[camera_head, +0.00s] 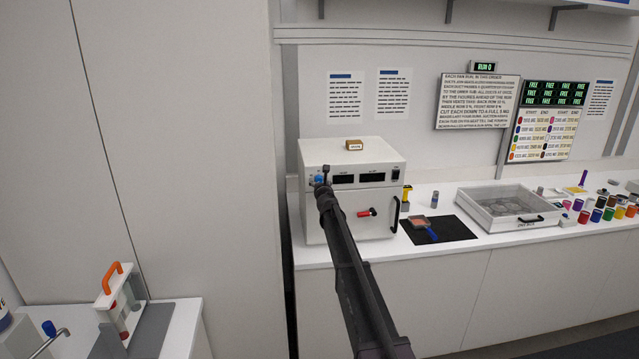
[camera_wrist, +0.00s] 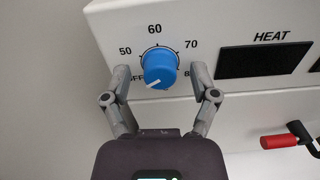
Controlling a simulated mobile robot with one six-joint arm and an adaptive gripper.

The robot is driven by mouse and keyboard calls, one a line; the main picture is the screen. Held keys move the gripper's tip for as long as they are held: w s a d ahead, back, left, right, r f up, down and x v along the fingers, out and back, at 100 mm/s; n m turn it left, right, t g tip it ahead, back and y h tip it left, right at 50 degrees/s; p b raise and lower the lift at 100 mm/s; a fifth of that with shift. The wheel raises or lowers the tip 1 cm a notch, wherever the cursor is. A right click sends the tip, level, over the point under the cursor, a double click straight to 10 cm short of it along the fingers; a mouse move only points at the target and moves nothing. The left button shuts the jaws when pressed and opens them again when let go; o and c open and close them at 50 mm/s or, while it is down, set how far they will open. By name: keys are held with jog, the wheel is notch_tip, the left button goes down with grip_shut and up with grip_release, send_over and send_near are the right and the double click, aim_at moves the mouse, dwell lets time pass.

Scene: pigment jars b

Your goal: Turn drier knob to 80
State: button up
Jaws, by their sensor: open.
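The drier is a white box (camera_head: 325,212) on the counter in the head view. Its blue knob (camera_wrist: 158,68) sits on the front panel in the wrist view, with printed marks OFF, 50, 60, 70 and a partly hidden one starting with 8. The white pointer line on the knob points to the lower left, toward OFF. My gripper (camera_wrist: 160,92) is open, with one finger on each side of the knob and gaps between. The fingers partly cover the OFF and 8 marks. In the head view my gripper (camera_head: 322,182) is at the panel's left end, beside the knob.
A dark HEAT display (camera_wrist: 264,61) is right of the knob. A red-handled latch (camera_head: 366,212) and a black door handle (camera_head: 395,214) are on the drier's front. A small labelled block (camera_head: 354,145) lies on top. A black mat (camera_head: 455,231) and a clear-lidded tray (camera_head: 487,222) are to the right.

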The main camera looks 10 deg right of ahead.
grip_shut()
